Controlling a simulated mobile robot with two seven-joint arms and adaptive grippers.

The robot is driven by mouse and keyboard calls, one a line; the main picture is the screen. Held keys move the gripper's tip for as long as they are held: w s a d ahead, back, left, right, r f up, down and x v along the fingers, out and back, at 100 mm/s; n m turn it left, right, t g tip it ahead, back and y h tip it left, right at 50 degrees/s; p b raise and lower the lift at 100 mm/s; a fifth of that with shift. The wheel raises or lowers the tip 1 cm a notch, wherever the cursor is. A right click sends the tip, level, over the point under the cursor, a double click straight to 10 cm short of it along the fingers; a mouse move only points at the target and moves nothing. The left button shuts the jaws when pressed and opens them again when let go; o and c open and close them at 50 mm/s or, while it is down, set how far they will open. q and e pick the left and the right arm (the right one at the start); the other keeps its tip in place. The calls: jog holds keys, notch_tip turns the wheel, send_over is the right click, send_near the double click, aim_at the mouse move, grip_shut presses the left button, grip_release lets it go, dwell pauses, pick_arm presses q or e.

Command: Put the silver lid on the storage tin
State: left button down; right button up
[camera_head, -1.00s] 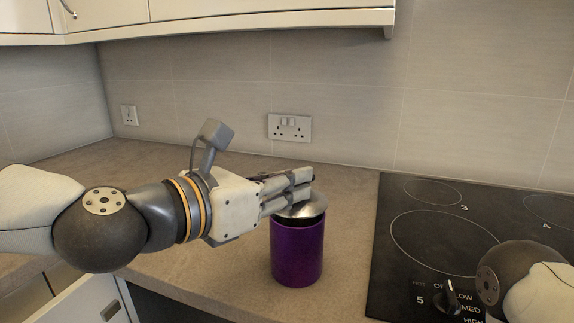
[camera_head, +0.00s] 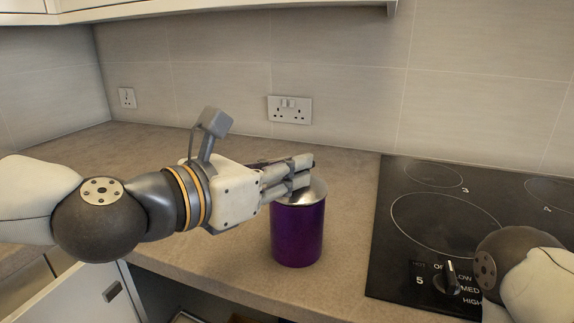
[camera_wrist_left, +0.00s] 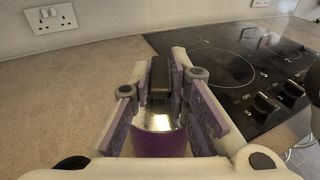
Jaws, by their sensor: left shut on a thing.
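The purple storage tin (camera_head: 297,236) stands upright on the worktop near its front edge. The silver lid (camera_head: 315,191) is at the top of the tin, and I see no clear gap between them. My left gripper (camera_head: 302,172) reaches in from the left and is shut on the lid's dark knob, which also shows between the fingers in the left wrist view (camera_wrist_left: 159,78). In that view the shiny lid (camera_wrist_left: 158,121) lies above the purple tin (camera_wrist_left: 160,145). The fingers hide part of the lid. My right gripper is out of view; only part of my right arm shows.
A black hob (camera_head: 420,228) with knobs lies to the right of the tin. Wall sockets (camera_head: 290,110) are on the tiled wall behind. An open drawer or door (camera_head: 85,295) shows below the worktop at lower left. The worktop behind the tin is clear.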

pick_arm(q)
jog(key=shift+f, duration=0.3)
jog(key=c, duration=1.5)
grip_release()
jog(key=shift+o, duration=0.2)
notch_tip(320, 180, up, 10)
